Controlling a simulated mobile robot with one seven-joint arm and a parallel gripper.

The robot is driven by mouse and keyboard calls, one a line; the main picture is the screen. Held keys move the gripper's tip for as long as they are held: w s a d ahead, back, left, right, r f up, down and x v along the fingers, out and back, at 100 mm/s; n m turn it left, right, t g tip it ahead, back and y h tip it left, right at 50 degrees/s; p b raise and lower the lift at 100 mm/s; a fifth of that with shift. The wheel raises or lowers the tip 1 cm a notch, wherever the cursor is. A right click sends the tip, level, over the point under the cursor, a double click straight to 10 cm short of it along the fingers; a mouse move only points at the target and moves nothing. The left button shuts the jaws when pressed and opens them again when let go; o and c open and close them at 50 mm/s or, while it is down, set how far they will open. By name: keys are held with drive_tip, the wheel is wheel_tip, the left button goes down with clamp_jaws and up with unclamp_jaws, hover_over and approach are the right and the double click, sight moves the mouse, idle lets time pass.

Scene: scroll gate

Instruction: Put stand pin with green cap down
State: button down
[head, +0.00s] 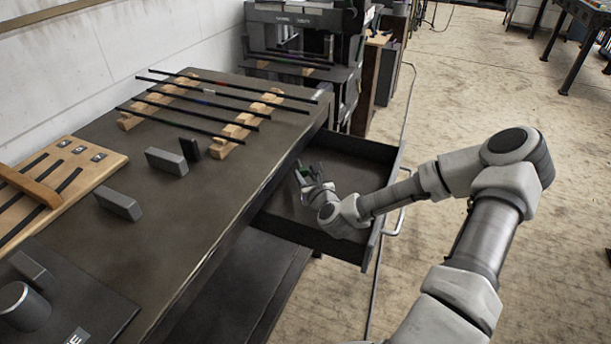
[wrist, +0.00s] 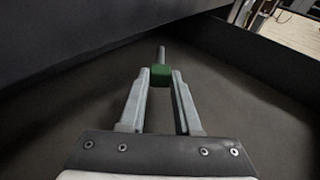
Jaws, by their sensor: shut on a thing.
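My gripper (head: 312,176) is over the open drawer (head: 352,156) of the workbench, inside its outline. In the wrist view my gripper (wrist: 160,88) is shut on the green cap (wrist: 160,73) of the stand pin. The grey shaft of the pin (wrist: 161,54) points away from the fingers. The dark drawer floor (wrist: 232,92) lies beyond it. I cannot tell whether the pin touches the drawer floor. In the head view the pin is too small to make out clearly.
The workbench (head: 190,205) holds black rods (head: 200,103) on wooden stands (head: 243,124), dark blocks (head: 166,161) and a wooden board (head: 62,183). The drawer front with its handle (head: 397,220) stands right of my gripper. Bare bench top lies left of the drawer.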

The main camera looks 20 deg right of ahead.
drive_tip(key=shift+s+f, duration=0.15)
drive_tip(key=shift+f, duration=0.4)
drive_tip(key=c, duration=0.6)
unclamp_jaws()
drive_tip(key=shift+f+b, duration=0.15)
drive_tip(key=shift+b, duration=0.15)
drive_tip(key=shift+a+r+p, duration=0.1)
drive_tip(key=shift+r+p, duration=0.35)
drive_tip(key=shift+s+r, duration=0.2)
drive_tip(key=shift+s, duration=0.2)
drive_tip(key=v, duration=0.2)
drive_tip(key=p+v, duration=0.1)
drive_tip(key=v, duration=0.1)
drive_tip(key=p+v, duration=0.1)
drive_tip(key=v, duration=0.1)
drive_tip(key=shift+s+r, duration=0.25)
drive_tip(key=shift+r, duration=0.15)
drive_tip(key=shift+w, duration=0.1)
